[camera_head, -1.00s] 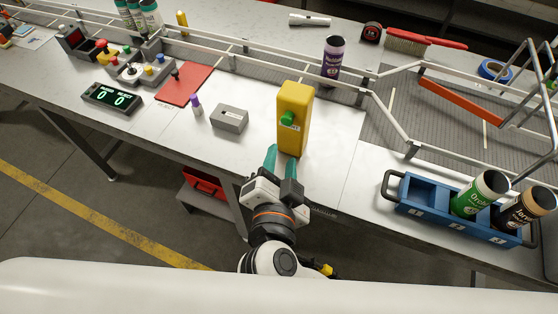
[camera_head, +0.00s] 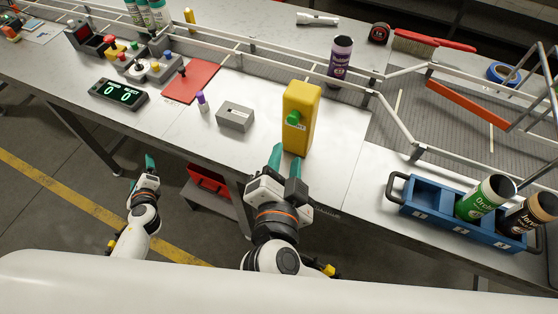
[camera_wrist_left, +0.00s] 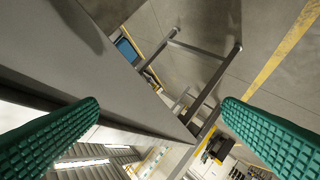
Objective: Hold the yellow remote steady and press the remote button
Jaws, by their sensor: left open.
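The yellow remote (camera_head: 304,122) stands upright on the white table, with a green button (camera_head: 293,117) on its front face. My right gripper (camera_head: 284,161) is at the near table edge, just in front of the remote's lower end. Its two teal fingers are apart with nothing seen between them; whether one touches the remote I cannot tell. My left gripper (camera_head: 142,173) is open and empty, off the near side of the table, left of and well away from the remote.
A grey box (camera_head: 235,117) and a purple-capped marker (camera_head: 202,102) lie left of the remote. A purple can (camera_head: 339,60) stands behind it. A blue tray (camera_head: 405,192) with green and black cans is at right. A counter display (camera_head: 118,94) sits near the left edge.

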